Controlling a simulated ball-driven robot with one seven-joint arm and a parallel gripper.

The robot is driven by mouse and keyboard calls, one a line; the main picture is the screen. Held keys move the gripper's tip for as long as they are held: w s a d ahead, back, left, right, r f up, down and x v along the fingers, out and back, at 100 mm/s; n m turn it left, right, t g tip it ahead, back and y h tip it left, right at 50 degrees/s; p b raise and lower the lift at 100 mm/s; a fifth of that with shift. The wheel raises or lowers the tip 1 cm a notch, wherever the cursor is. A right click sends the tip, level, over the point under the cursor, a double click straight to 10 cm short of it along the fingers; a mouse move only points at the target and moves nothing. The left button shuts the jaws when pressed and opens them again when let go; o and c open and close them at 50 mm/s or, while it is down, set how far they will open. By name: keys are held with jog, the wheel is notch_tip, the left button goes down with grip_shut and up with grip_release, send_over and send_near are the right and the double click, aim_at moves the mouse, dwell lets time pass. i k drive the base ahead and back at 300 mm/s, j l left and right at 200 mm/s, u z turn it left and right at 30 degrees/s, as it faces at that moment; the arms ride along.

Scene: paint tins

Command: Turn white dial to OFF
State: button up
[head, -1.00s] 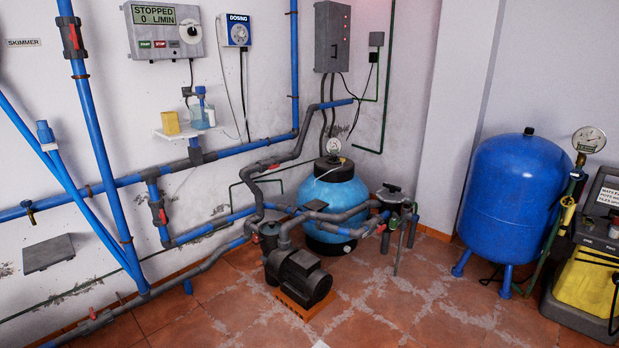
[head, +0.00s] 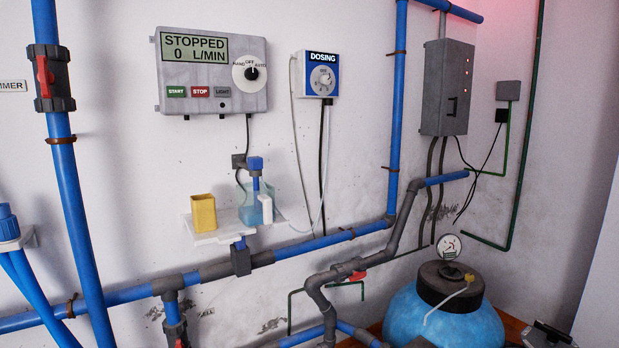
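The white dial (head: 250,73) is on the right part of a grey control panel (head: 172,72) on the wall, in the upper left of the head view. It is round with a black knob at its centre. Small words around it seem to read HAND on the left, OFF at the top and AUTO on the right. I cannot tell surely which word the knob points at. The panel's display (head: 194,48) reads STOPPED 0 L/MIN. My gripper is not in view.
A blue and white DOSING box (head: 322,59) with its own dial hangs right of the panel. Below are a shelf (head: 212,236) with a yellow container (head: 203,213) and a bottle, and blue pipes (head: 75,200). A grey cabinet (head: 447,85) is further right. The wall before the panel looks clear.

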aim_at(324, 80)
jog(key=i+j+u, duration=0.1)
jog(key=i, duration=0.6)
jog(key=i+j+u, duration=0.1)
jog(key=i, duration=0.6)
